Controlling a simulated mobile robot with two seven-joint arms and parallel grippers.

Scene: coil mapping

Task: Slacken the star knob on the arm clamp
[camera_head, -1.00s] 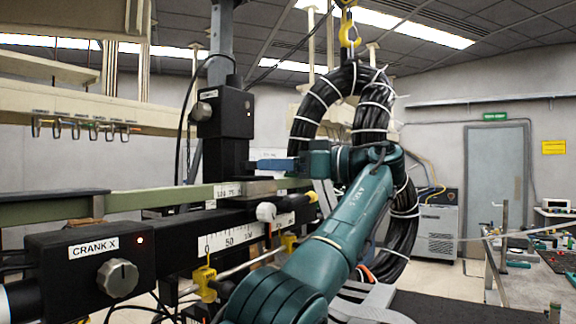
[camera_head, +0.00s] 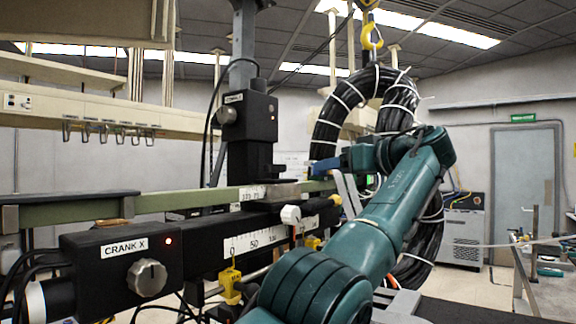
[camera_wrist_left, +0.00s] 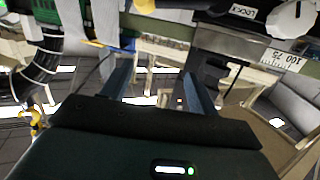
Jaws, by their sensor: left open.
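My left gripper (camera_head: 322,168) is in the head view, right of the black column and above the green rail's right end. In the left wrist view its two blue fingers (camera_wrist_left: 157,68) are spread with nothing between them. I cannot tell for sure which knob is the arm clamp's star knob. A small white knob (camera_head: 290,214) sits on the scaled rail, with a yellow-tipped part (camera_head: 335,200) to its right. A dark round knob (camera_head: 227,115) is on the column box. A white knob (camera_wrist_left: 290,18) and a yellow part (camera_wrist_left: 147,30) show in the left wrist view. My right gripper is not in view.
The green rail (camera_head: 75,214) and black scaled rail (camera_head: 205,252) run across the left. The CRANK X box (camera_head: 122,255) with its grey knob stands at front left. A black cable coil (camera_head: 330,118) hangs from a yellow hook (camera_head: 371,36) close behind my arm.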

